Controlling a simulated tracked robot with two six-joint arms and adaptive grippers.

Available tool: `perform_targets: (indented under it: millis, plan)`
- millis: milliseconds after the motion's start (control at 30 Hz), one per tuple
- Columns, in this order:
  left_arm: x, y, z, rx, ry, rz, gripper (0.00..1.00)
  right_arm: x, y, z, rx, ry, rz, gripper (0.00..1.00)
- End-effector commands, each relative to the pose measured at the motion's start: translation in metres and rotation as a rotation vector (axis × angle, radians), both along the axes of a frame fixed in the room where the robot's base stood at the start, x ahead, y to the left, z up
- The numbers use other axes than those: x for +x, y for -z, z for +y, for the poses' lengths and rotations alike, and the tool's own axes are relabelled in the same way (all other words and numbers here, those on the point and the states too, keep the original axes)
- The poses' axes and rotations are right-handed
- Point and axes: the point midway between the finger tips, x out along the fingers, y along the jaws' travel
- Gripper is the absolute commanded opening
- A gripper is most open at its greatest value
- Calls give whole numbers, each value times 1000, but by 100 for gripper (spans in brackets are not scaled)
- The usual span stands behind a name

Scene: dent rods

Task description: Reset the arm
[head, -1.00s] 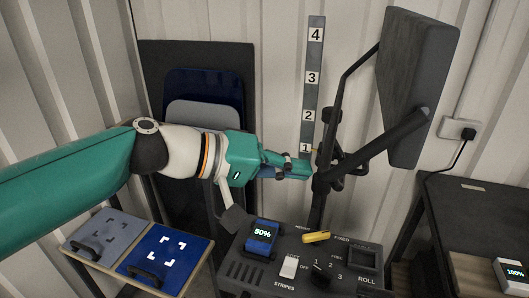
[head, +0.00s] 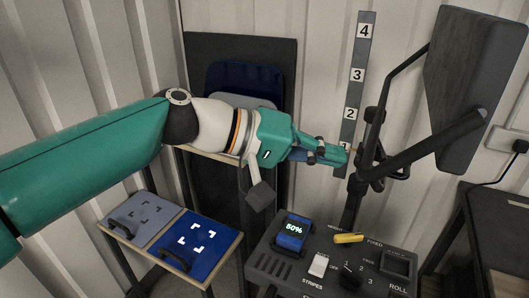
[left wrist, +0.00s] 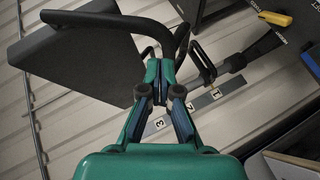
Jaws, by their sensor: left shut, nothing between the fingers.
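My left arm comes in from the left in the head view. Its gripper (head: 346,155) is shut and empty, pointing right, just in front of or beside the black jointed stand (head: 371,165) by the numbered strip (head: 358,75). I cannot tell whether it touches the stand. In the left wrist view the gripper (left wrist: 160,66) has its fingertips together, with the stand's black bars beyond them and the numbered strip (left wrist: 202,101) to the right. My right gripper is not in view.
A grey panel (head: 470,90) hangs on the stand at right. Two handled plates, grey (head: 143,219) and blue (head: 187,245), lie on a small shelf at left.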

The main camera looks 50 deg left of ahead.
Motion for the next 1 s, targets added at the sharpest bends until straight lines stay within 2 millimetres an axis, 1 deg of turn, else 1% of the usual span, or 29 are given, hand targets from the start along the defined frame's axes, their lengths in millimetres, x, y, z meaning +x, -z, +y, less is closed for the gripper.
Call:
perform_targets:
  millis: [33, 100, 200, 400, 533, 833, 933, 1000]
  plan:
    - [-10, -3, 7, 1, -7, -7, 0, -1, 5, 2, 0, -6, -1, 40]
    - [-28, -9, 10, 2, -7, -10, 0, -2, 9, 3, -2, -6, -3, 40]
    - [-48, -16, 12, 4, -9, -8, 0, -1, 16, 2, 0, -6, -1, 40]
    - [-79, -28, 17, 2, -7, -5, 0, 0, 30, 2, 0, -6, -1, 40]
    - [-90, -33, 18, 1, -5, -5, 0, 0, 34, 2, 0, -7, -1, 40]
    - [-96, -36, 18, 1, -1, -1, 0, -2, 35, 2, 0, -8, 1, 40]
    - [-103, -35, 18, 1, -2, 1, 0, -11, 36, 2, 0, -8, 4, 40]
    - [-115, -35, 17, 2, 0, 1, 0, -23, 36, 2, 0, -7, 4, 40]
